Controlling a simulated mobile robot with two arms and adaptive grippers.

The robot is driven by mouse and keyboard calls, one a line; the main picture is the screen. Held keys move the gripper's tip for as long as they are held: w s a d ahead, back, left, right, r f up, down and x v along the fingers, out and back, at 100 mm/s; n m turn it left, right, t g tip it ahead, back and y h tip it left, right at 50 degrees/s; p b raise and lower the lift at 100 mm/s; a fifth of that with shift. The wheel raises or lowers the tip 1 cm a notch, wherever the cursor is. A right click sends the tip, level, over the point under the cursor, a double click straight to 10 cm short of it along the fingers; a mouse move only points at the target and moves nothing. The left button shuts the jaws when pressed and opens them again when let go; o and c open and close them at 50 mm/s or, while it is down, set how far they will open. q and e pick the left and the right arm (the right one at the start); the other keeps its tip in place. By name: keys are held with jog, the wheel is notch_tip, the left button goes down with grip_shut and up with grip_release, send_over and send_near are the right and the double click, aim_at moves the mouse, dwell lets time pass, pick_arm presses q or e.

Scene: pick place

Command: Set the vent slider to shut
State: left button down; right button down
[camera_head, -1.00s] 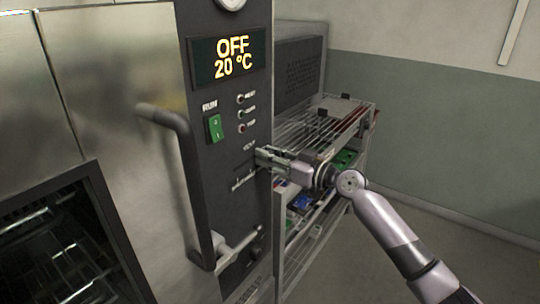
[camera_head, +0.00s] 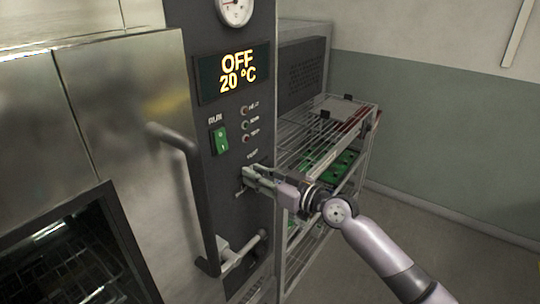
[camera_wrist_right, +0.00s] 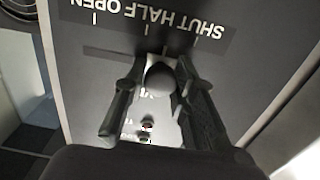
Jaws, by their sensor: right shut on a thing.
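The vent slider's rounded grey knob (camera_wrist_right: 160,80) sits between the fingers of my right gripper (camera_wrist_right: 150,98) in the right wrist view. The fingers are shut on it. The scale above the slot shows upside down there, with the SHUT label (camera_wrist_right: 205,31) at the right, HALF in the middle and OPEN at the left. The knob appears between the half and shut ticks; its exact setting is hard to tell. In the head view my right gripper (camera_head: 249,178) covers the slider below the VENT label (camera_head: 252,155). My left gripper is not in view.
The dark control panel has an OFF 20 °C display (camera_head: 237,72) and a green RUN switch (camera_head: 220,140). A door handle (camera_head: 190,190) stands out left of the slider. A wire rack trolley (camera_head: 330,135) stands right, behind my arm. Open floor lies farther right.

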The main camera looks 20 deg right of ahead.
aim_at(238, 176)
jog(key=shift+s+a+p, duration=0.6)
jog(key=shift+s+a, duration=0.25)
jog(key=shift+a, duration=0.25)
jog(key=shift+s+a+f, duration=0.1)
jog(key=shift+a, duration=0.1)
jog(key=c, duration=1.8)
grip_release()
jog(key=o, duration=0.4)
jog(key=shift+s+a, duration=0.1)
jog(key=shift+o, duration=0.2)
